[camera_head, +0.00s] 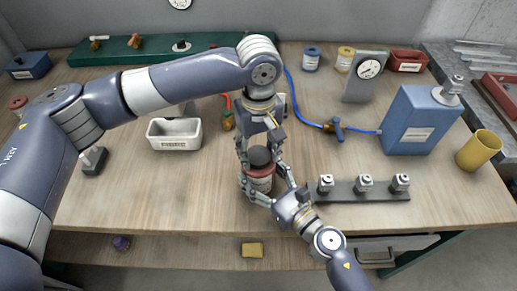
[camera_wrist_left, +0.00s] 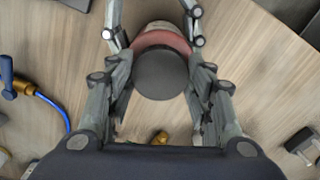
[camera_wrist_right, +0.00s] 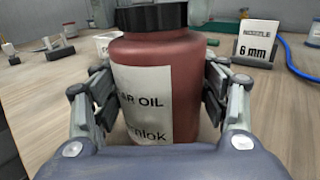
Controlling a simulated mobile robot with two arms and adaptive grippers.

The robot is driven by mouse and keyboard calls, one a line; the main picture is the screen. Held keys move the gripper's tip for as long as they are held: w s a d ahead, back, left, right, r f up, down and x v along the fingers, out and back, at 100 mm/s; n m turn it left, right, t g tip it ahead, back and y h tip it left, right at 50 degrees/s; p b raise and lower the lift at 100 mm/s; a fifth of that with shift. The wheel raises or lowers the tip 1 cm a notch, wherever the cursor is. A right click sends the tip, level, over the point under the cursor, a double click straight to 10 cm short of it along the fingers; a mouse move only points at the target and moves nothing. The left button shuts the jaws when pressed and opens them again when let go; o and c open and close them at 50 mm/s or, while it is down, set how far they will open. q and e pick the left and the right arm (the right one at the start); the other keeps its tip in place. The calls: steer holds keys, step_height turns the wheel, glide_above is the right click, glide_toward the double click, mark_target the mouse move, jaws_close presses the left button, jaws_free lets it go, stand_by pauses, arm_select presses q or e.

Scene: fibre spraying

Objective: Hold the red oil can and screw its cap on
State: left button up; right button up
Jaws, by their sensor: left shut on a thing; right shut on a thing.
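The red oil can (camera_head: 259,181) stands upright on the wooden table, with a white label reading "OIL" in the right wrist view (camera_wrist_right: 150,85). Its dark cap (camera_head: 260,157) sits on top of the can; it also shows as a dark disc in the left wrist view (camera_wrist_left: 161,75) and as a black ribbed band in the right wrist view (camera_wrist_right: 152,16). My left gripper (camera_head: 262,160) comes down from above and is shut on the cap. My right gripper (camera_head: 268,190) reaches in from the front, low, and is shut around the can's body. The thread under the cap is hidden.
A rail with several small metal blocks (camera_head: 365,189) lies right of the can. A white bin (camera_head: 174,141) stands to the left. A blue canister (camera_head: 424,120) and a yellow cup (camera_head: 479,151) stand at the right. A blue hose (camera_head: 307,115) crosses behind.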

arm_select(q)
steer(key=m, duration=2)
steer(key=shift+m, duration=0.3)
steer(key=m, duration=0.4)
steer(key=shift+f+m, duration=0.1)
steer(key=shift+m, duration=0.3)
steer(key=m, duration=0.8)
steer(key=o, duration=1.2)
steer(key=shift+c, duration=0.2)
